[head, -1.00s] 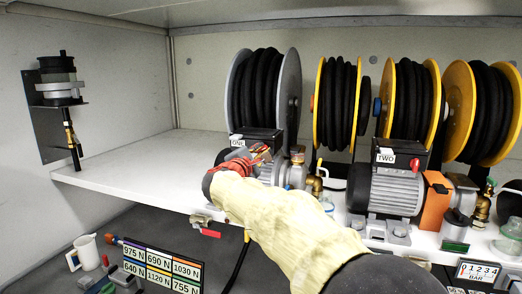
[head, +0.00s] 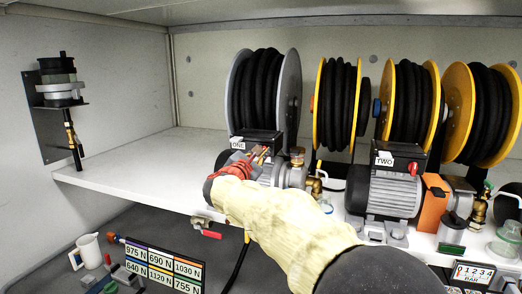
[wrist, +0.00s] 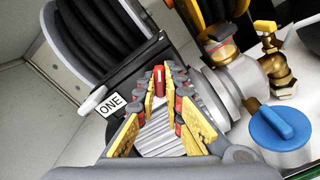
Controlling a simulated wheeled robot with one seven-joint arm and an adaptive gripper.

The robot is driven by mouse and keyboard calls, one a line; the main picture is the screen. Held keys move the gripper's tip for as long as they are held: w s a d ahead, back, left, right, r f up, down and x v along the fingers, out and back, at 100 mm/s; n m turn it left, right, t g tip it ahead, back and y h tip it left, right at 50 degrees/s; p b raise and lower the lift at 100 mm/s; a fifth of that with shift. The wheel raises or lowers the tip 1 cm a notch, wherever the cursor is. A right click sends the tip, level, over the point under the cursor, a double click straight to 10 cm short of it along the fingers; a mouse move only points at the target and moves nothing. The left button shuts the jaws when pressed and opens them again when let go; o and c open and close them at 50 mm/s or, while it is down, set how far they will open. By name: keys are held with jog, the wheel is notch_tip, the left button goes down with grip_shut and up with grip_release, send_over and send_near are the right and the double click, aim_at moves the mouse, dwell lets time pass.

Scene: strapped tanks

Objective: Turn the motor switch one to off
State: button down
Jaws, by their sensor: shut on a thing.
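Motor one, a grey finned motor (head: 268,174) with a black box labelled ONE (head: 238,144), stands on the white shelf in front of the grey-flanged hose reel. The label ONE (wrist: 111,104) also shows in the wrist view. A small red switch knob (wrist: 158,78) on the black box stands between my fingertips. My gripper (wrist: 163,88), with yellow and red-grey finger pads, is shut on this knob. In the head view my gripper (head: 258,156) reaches over motor one and hides the knob.
Motor two (head: 395,190), with its own red switch (head: 414,168), stands to the right. Brass fittings (wrist: 278,75) and a blue valve handle (wrist: 280,127) are close right of my gripper. The shelf's left part (head: 150,160) is clear.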

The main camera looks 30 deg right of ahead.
jog(key=shift+f+n, duration=0.15)
jog(key=shift+n, duration=0.15)
jog(key=shift+n+p, duration=0.95)
jog(key=shift+n, duration=0.25)
jog(key=shift+n+p, duration=0.55)
jog(key=shift+n, duration=0.85)
jog(key=c, duration=1.8)
grip_release()
